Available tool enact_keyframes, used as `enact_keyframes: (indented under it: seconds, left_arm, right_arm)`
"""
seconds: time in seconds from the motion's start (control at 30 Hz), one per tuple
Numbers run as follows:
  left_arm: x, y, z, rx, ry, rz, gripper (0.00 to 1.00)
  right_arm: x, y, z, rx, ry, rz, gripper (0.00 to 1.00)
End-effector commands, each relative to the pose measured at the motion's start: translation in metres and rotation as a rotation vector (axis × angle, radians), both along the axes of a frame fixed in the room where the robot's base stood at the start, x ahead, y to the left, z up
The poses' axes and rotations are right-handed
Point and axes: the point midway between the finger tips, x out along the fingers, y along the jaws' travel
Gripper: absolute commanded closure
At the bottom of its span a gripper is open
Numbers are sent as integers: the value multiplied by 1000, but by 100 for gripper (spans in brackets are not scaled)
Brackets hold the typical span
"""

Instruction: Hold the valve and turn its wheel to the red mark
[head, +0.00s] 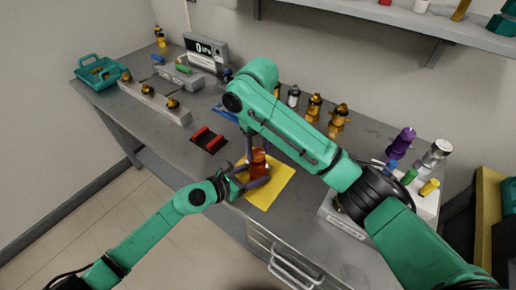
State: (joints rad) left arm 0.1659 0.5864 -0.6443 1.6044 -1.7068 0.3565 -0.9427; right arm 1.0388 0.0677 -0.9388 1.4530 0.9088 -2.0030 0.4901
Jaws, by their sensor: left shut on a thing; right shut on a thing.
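The valve (259,163), an orange-brown body, stands on the yellow mat (270,191) near the bench's front edge. My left gripper (252,181) comes in low from the left and is shut on the lower part of the valve. My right gripper (247,157) reaches down from above and is shut at the valve's upper part, apparently on its wheel. The wheel and the red mark are hidden or too small to make out behind my fingers and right arm.
A black and red holder (208,140) lies left of the mat. A pale rack (150,101) with orange-topped parts and a teal basket (88,81) stand farther left. A display box (207,54) stands behind.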

Motion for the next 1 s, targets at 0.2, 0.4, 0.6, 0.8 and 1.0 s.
enact_keyframes:
  seconds: [0.2, 0.4, 0.6, 0.8, 1.0]
  left_arm:
    - [-1, 0, -2, 3, 3, -2, 100]
    - [-1, 0, -2, 4, 3, -3, 100]
    - [-1, 0, -2, 4, 3, -3, 100]
    - [-2, 0, -2, 4, 3, -3, 100]
    - [-2, 0, -2, 4, 3, -3, 100]
  right_arm:
    - [1, 0, 1, 1, -3, -59, 100]
    - [1, 0, 1, 0, -4, -73, 100]
    - [1, -1, 2, 0, -4, -73, 100]
    - [1, -1, 1, 0, -4, -72, 18]
    - [0, 0, 1, 0, -2, -71, 18]
